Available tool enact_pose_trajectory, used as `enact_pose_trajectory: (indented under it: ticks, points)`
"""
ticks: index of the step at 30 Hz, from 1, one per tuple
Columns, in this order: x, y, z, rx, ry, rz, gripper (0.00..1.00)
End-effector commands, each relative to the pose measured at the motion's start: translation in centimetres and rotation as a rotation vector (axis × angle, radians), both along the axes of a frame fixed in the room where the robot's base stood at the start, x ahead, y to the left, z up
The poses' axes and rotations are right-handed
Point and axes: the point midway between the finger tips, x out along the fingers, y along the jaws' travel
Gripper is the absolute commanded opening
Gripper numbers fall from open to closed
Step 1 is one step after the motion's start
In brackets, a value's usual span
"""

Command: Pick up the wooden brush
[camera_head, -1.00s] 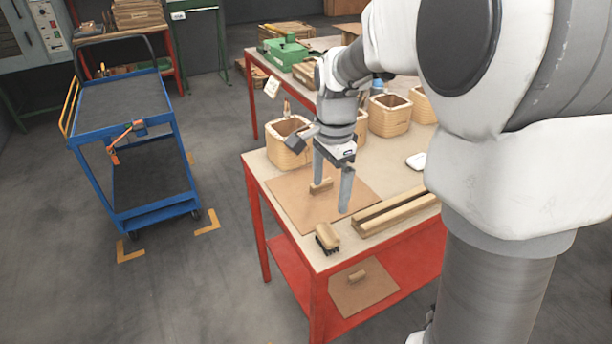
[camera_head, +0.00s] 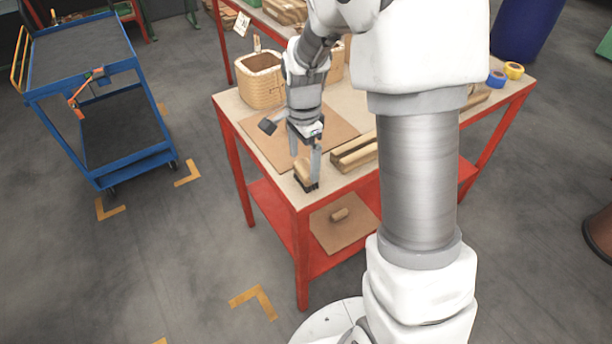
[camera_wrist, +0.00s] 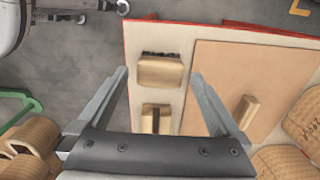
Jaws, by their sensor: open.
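The wooden brush (camera_head: 303,174) lies near the front corner of the red-framed table, with dark bristles along one side. It also shows in the wrist view (camera_wrist: 160,73), lying between the lines of the two fingers. The fingers (camera_wrist: 158,74) show wide apart in the wrist view, with nothing held. The head view does not show clearly whether a finger touches the brush; the right finger partly covers it.
Long wooden bars (camera_head: 356,153) lie close right of the brush. A brown board (camera_head: 255,130) lies behind it, with a wooden block (camera_wrist: 243,110) on it. A blue cart (camera_head: 100,60) stands left on open floor.

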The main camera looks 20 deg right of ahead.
Motion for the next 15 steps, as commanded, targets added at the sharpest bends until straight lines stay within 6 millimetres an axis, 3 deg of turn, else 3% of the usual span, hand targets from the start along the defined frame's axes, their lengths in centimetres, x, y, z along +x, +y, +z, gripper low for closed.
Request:
enact_pose_trajectory:
  ticks: [5, 15]
  points:
    - [0.0, -0.2, -1.0, 0.000, 0.001, -0.001, 1.00]
    - [0.2, -0.6, -5.4, -0.001, 0.002, 0.000, 1.00]
